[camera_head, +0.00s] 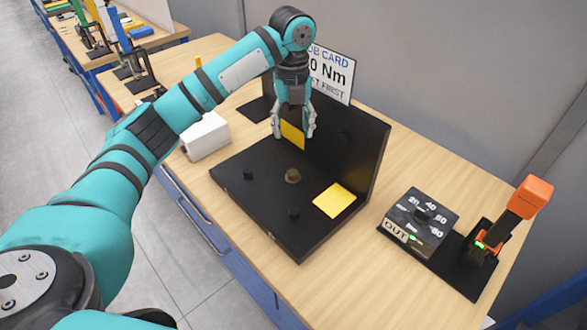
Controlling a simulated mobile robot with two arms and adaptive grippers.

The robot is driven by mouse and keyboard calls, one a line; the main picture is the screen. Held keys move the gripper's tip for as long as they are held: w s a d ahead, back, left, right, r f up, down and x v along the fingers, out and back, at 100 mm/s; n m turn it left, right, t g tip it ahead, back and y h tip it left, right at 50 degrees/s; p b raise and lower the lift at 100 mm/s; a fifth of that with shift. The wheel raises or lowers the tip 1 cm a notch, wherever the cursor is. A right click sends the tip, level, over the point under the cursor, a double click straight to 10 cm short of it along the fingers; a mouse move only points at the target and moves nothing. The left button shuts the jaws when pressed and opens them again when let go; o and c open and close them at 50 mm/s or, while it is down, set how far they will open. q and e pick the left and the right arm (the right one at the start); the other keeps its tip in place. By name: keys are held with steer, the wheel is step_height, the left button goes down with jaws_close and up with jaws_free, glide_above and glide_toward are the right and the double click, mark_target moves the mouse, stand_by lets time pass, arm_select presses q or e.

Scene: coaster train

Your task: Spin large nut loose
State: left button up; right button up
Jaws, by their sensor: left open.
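A brass-coloured round piece, which looks like the large nut (292,176), sits near the middle of the flat black base of a fixture (262,212). My left gripper (294,134) points down with its fingers apart, above and behind the nut in the picture. I see nothing held in it. A yellow patch (292,134) shows between its fingers, seemingly on the fixture's upright black panel (355,150). My right gripper is out of view.
Small dark knobs (293,213) and a yellow square (334,200) are on the base. A job card (330,75) stands behind. A white box (206,136) is left. A dial unit (420,222) and an orange-handled tool (528,198) are right.

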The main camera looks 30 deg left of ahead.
mark_target(293, 172)
arm_select(q)
step_height(293, 172, down, 14)
steer(key=shift+f+p, duration=0.25)
steer(key=shift+p, duration=0.7)
jaws_close()
